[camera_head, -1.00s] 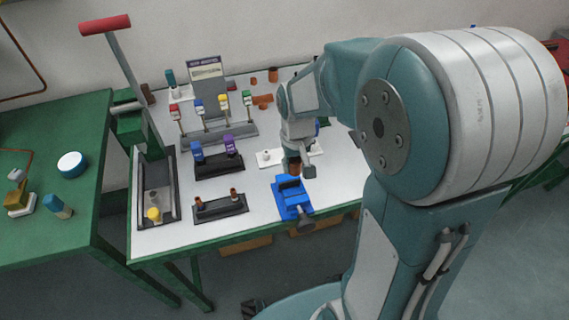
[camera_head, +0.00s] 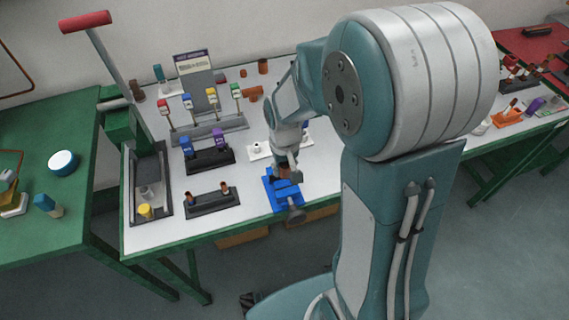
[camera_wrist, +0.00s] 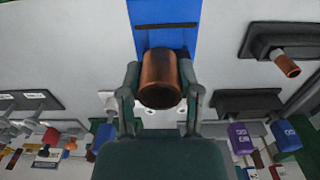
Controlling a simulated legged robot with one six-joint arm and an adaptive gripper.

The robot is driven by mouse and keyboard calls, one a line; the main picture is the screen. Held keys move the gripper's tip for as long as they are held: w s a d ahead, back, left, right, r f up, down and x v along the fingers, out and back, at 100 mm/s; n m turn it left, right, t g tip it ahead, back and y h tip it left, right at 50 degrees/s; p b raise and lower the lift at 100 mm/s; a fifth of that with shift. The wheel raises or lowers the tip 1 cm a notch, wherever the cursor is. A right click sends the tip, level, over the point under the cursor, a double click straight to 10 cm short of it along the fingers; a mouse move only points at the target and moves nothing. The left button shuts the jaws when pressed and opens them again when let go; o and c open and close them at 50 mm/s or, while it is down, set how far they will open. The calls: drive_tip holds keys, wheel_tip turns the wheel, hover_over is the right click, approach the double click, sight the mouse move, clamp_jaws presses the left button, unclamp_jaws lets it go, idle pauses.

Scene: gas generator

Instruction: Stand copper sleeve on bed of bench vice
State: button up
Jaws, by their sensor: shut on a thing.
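The copper sleeve (camera_wrist: 160,80) is between the two fingers of my gripper (camera_wrist: 160,100) in the wrist view, with its open end toward the camera. My gripper is shut on it. In the head view my gripper (camera_head: 287,170) is over the blue bench vice (camera_head: 283,190), near its back end. The vice also shows in the wrist view as a blue bed (camera_wrist: 163,28) with a dark slot, directly beyond the sleeve. The sleeve (camera_head: 284,173) is partly hidden by the gripper in the head view. I cannot tell whether it touches the vice bed.
A black holder (camera_head: 212,202) with two copper pieces stands left of the vice. Behind it are a block with blue and purple parts (camera_head: 207,158) and a rack of coloured valves (camera_head: 200,130). A red-handled lever press (camera_head: 120,75) stands at the left. Bare white tabletop lies around the vice.

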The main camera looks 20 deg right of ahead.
sight(283, 186)
drive_tip(key=shift+a, duration=0.65)
drive_tip(key=shift+d, duration=0.7)
drive_tip(key=shift+a, duration=0.35)
drive_tip(key=shift+f, duration=2.65)
drive_tip(key=o, duration=1.1)
drive_tip(key=shift+c, duration=0.2)
wheel_tip(283, 186, up, 12)
drive_tip(key=shift+a+f, duration=0.1)
